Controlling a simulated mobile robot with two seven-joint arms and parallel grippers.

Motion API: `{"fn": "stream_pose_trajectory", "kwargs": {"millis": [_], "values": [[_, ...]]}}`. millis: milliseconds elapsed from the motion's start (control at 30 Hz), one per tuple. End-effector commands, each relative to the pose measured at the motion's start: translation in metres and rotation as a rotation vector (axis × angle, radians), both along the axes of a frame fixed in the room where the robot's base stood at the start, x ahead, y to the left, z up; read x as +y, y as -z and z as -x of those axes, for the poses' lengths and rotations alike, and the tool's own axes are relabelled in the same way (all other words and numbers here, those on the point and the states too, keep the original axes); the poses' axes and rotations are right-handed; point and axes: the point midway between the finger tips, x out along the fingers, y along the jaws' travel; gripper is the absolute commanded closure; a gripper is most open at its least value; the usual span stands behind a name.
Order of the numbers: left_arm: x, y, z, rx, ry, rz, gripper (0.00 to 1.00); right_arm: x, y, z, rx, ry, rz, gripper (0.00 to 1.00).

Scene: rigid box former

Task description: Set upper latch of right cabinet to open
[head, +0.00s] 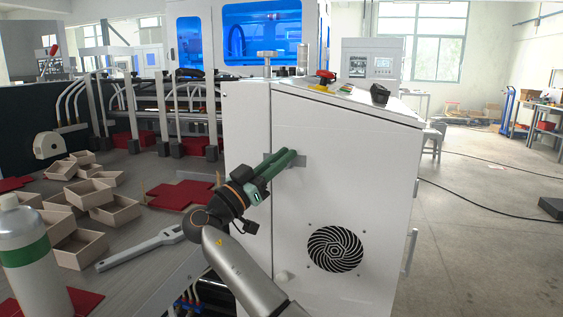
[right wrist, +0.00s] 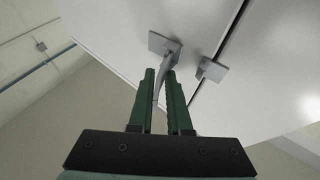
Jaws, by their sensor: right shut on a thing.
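The right cabinet (head: 345,190) is a white box with a round black fan grille on its front. Its upper latch shows as a small grey plate (head: 299,161) beside the vertical door seam. In the right wrist view the latch (right wrist: 166,47) is a square plate with a bent grey handle. A grey catch (right wrist: 212,70) sits across the dark seam, apart from the handle. My right gripper (head: 290,157) has its green fingers shut on the latch handle, also seen in the right wrist view (right wrist: 168,78). The fingers hide part of the handle. My left gripper is not in view.
Red and black items (head: 325,76) lie on the cabinet top. At left, a table holds several open wooden boxes (head: 85,194), a wrench (head: 140,249) and a white bottle (head: 27,262). Floor at right is mostly clear.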

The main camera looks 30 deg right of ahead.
Motion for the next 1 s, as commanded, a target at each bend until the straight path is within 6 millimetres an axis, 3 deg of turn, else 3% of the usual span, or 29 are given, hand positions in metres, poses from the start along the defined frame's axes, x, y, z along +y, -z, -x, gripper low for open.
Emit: {"fn": "stream_pose_trajectory", "kwargs": {"millis": [867, 900, 1000], "values": [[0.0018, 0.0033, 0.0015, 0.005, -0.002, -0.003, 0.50, -0.0019, 0.0045, 0.0000, 0.007, 0.004, -0.011, 1.00], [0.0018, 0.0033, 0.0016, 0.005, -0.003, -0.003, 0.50, -0.0018, 0.0046, -0.0001, 0.007, 0.004, -0.011, 0.83], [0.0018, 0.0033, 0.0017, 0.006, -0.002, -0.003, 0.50, -0.0016, 0.0043, -0.0002, 0.006, 0.003, -0.009, 0.72]]}}
